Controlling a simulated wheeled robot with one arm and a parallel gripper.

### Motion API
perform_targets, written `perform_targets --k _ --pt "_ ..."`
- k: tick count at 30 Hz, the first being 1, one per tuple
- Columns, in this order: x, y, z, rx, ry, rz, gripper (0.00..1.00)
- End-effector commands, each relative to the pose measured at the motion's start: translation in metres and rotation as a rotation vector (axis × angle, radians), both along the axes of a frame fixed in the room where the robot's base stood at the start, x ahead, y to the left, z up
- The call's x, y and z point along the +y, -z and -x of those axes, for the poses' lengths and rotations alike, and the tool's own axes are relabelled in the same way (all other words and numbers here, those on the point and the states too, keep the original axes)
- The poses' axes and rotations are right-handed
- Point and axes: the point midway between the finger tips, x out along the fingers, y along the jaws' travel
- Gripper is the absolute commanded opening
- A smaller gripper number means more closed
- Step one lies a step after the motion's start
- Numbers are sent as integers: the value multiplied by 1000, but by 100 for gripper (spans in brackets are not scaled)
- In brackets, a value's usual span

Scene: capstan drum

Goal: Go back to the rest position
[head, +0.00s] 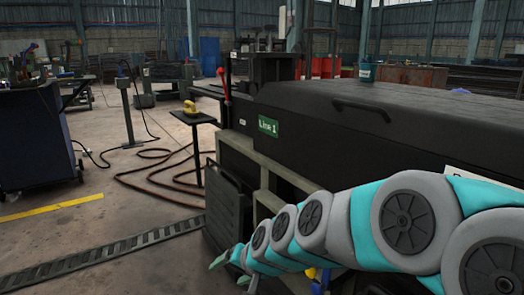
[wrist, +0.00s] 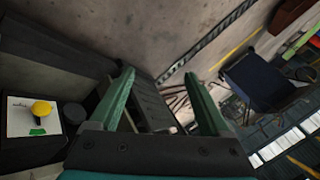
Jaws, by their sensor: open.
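In the head view my arm reaches in from the right edge toward the lower middle, in front of the dark machine (head: 350,125). My gripper (head: 232,262) is at the arm's far end, low in the picture and close to the machine's front side. In the wrist view my gripper (wrist: 160,95) shows two green fingers spread wide apart. Nothing is between the fingertips; the floor and a dark panel show behind them. The gripper is open and empty.
A small stand (head: 193,117) with a yellow object (head: 190,107) stands left of the machine. Brown hose (head: 150,165) lies on the floor. A dark blue cabinet (head: 35,135) stands at the left. A floor grating (head: 100,252) crosses the lower left. Open floor lies between.

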Motion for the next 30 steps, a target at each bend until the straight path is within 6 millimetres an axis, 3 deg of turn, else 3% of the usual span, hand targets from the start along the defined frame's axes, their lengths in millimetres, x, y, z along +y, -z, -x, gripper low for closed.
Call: perform_targets --k 9,18,23,30 --pt "-113 24 141 242 -184 314 81" --pt "-194 31 247 480 -218 497 81" --pt "-224 29 291 588 -210 555 81" --pt "-223 -22 291 590 -214 555 81"
